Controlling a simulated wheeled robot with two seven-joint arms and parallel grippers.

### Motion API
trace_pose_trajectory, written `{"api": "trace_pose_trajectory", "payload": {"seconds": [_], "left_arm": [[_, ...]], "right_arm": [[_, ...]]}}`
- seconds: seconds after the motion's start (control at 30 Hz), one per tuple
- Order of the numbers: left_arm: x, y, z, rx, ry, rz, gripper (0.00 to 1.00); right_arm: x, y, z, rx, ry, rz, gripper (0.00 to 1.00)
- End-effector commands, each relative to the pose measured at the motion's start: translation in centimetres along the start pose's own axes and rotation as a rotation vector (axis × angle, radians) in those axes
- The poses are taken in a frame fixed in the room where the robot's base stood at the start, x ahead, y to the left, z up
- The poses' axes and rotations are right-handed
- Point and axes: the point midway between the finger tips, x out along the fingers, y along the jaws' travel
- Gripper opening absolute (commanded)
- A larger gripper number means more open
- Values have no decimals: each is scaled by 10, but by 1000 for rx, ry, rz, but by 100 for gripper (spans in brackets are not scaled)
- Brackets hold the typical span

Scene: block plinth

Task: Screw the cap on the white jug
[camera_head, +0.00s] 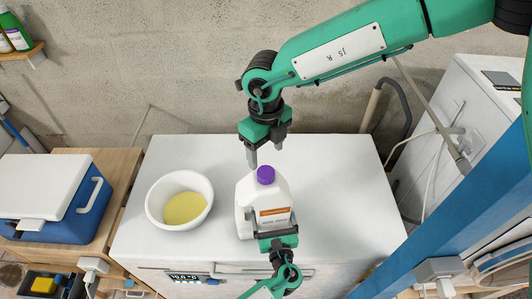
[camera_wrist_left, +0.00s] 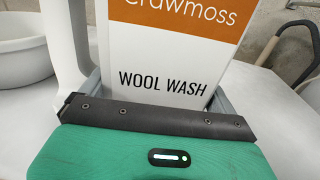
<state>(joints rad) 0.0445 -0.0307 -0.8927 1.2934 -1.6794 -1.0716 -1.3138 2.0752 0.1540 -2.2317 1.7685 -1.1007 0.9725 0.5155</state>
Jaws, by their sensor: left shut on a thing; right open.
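The white jug (camera_head: 250,203) stands upright on the white worktop, with an orange label. In the left wrist view the jug (camera_wrist_left: 150,60) fills the top middle and reads "Wool Wash". The purple cap (camera_head: 265,175) is on top of the jug's neck; I cannot tell how tightly it sits. My left gripper (camera_head: 275,234) is shut on the jug's lower body from the front; it also shows in the left wrist view (camera_wrist_left: 150,118). My right gripper (camera_head: 265,155) is open, pointing down just above and behind the cap, apart from it as far as I can see.
A white bowl (camera_head: 157,198) with yellow contents stands left of the jug, and its rim shows in the left wrist view (camera_wrist_left: 22,18). A blue cool box (camera_head: 70,222) with a white lid is farther left. The white worktop (camera_head: 340,180) is clear right of the jug.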

Motion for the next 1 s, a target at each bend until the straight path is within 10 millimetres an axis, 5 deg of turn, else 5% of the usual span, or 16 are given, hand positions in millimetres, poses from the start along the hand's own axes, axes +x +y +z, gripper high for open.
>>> {"api": "trace_pose_trajectory", "payload": {"seconds": [0.1,0.13,0.17,0.53,1.0], "left_arm": [[0,0,1,0,-1,0,29],[0,0,1,0,-1,0,95],[0,0,1,0,-1,0,100],[-12,0,-2,-1,1,-1,100],[-110,0,-4,-1,1,0,100]], "right_arm": [[0,0,0,0,0,0,65],[0,0,0,0,0,0,65],[0,0,0,0,0,0,65],[6,0,0,0,1,0,65],[40,0,0,0,0,0,65]]}}
